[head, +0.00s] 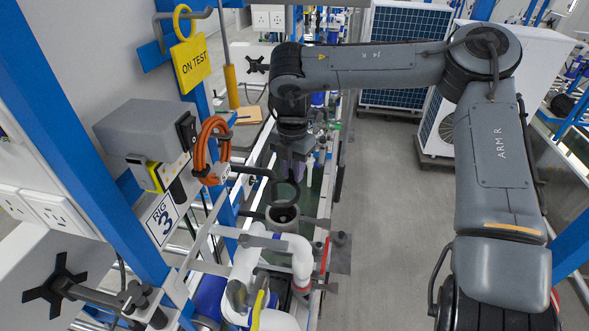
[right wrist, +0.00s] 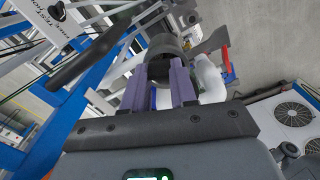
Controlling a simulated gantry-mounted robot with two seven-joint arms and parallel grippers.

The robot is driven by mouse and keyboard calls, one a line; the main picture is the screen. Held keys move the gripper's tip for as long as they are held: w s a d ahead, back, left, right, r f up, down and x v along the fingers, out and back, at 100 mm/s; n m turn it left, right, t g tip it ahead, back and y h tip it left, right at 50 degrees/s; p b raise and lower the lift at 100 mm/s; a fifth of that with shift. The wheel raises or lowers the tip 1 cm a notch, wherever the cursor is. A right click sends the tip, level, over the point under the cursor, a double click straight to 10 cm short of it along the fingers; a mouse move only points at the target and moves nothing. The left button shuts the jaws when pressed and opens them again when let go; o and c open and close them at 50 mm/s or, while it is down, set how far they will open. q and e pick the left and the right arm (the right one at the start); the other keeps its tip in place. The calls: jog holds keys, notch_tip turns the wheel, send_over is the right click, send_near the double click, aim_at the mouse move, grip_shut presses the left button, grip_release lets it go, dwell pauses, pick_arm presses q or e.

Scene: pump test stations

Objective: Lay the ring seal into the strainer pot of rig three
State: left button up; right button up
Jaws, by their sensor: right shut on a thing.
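The ring seal (head: 298,188) is a thin dark ring hanging below my right gripper (head: 298,155) in the head view. My right gripper is shut on its upper edge and holds it tilted, close above the strainer pot (head: 283,217). The pot is a short round cup with a dark open mouth, among the white pipes of rig three. In the right wrist view the purple fingers (right wrist: 171,85) point at a dark round shape; there I cannot clearly separate ring from pot. My left gripper is not in view.
White pipework (head: 299,255) stands just in front of the pot. The grey floor (head: 385,220) to the right is clear.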

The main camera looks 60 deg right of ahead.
aim_at(293, 181)
jog(key=shift+s+f, duration=0.1)
jog(key=shift+f, duration=0.45)
jog(key=shift+a+f+b, duration=0.1)
jog(key=shift+f+b, duration=0.25)
jog(key=shift+f, duration=0.45)
jog(key=shift+f+b, duration=1.1)
jog(key=shift+f, duration=0.45)
jog(key=shift+f, duration=0.5)
jog(key=o, duration=0.5)
jog(key=shift+r, duration=0.2)
